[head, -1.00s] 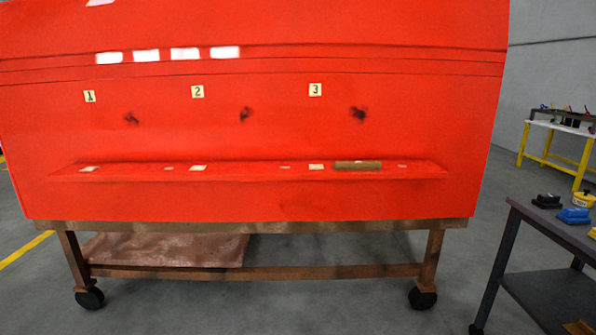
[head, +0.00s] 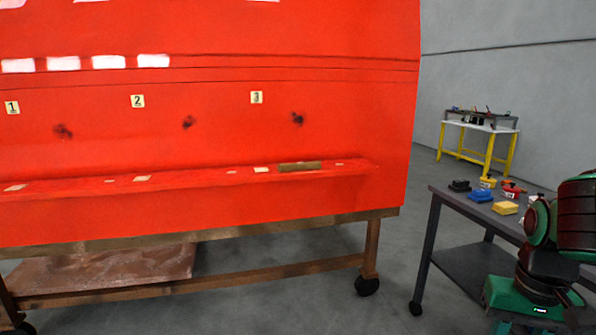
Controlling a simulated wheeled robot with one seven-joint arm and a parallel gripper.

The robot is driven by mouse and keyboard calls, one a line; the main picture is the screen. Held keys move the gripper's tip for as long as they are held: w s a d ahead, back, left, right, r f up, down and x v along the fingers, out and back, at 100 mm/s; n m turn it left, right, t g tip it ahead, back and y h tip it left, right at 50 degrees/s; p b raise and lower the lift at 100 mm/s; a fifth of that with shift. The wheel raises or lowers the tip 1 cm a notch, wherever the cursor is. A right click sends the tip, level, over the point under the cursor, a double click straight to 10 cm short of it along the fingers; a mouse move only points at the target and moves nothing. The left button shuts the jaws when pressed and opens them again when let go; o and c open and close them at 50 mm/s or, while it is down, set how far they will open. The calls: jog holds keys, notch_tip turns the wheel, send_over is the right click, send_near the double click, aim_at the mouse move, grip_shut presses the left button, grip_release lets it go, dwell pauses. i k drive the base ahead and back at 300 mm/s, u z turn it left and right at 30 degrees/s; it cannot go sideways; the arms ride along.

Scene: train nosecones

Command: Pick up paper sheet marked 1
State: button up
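A small cream paper marked 1 (head: 12,107) is on the upright face of the red nosecone (head: 230,215), near the left edge of the head view. Similar papers marked 2 (head: 137,101) and 3 (head: 257,97) are on the same face to its right. Below them, a red ledge (head: 205,180) carries small pale flat pieces, one (head: 15,188) under the paper marked 1. I cannot read any marks on these pieces. My gripper is not in view.
A brown roll (head: 299,166) lies on the ledge. The nosecone rests on a wheeled wooden frame (head: 200,285). A grey table (head: 445,190) with yellow, blue, red and black items stands at right. A yellow-legged table (head: 485,128) is behind it. Grey floor between frame and grey table is clear.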

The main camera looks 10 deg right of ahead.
aim_at(315, 165)
jog(key=z, duration=0.15)
jog(key=i, duration=0.35)
jog(key=z, duration=0.7)
jog(key=i, duration=1.85)
jog(key=u, duration=0.6)
